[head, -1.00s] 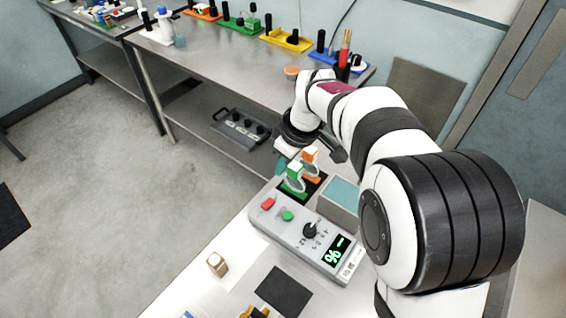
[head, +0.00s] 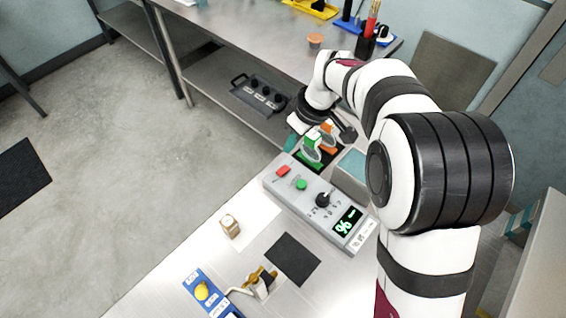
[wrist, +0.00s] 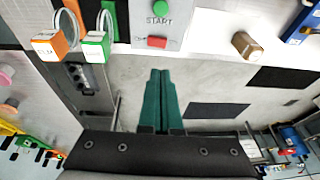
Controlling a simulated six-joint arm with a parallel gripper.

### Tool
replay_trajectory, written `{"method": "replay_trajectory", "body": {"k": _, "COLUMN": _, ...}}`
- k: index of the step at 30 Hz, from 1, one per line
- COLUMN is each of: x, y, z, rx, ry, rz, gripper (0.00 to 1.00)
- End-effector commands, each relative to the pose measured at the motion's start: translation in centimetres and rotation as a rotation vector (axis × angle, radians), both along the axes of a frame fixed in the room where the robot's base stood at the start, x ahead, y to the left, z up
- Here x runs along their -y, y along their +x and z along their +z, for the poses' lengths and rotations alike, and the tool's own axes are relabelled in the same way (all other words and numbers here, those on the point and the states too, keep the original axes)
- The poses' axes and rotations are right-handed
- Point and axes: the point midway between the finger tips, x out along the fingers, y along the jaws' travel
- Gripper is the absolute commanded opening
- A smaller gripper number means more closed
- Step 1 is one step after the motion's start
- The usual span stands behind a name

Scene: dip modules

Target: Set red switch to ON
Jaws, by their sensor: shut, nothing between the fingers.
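The red switch (head: 283,171) is a small red rocker at the left end of a grey control box (head: 330,226). It also shows in the wrist view (wrist: 157,43), just beyond my fingertips, beside the green START button (wrist: 161,8). I cannot read its ON or OFF side. My gripper (wrist: 160,75) has green fingers pressed together with nothing between them. In the head view my gripper (head: 290,143) is above and behind the red switch, beside the orange and green modules, and partly hidden by my wrist. The fingers look apart from the switch.
Orange (wrist: 48,44) and green (wrist: 96,44) handled modules stand close beside the box. A teal-topped bin (head: 352,165) is behind it. A brown block (head: 230,226), a dark pad (head: 292,258) and a blue module with a yellow button (head: 202,291) lie in front.

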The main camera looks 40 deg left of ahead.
Motion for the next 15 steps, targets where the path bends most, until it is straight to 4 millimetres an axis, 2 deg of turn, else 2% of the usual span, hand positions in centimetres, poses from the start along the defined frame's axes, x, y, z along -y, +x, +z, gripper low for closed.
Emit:
{"method": "replay_trajectory", "body": {"k": 9, "x": -1.7, "y": -0.6, "z": -6.5, "rx": -0.002, "ry": -0.002, "rz": 0.000, "gripper": 0.00}}
{"method": "replay_trajectory", "body": {"k": 15, "x": -1.7, "y": -1.1, "z": -9.0, "rx": -0.001, "ry": -0.001, "rz": 0.000, "gripper": 0.00}}
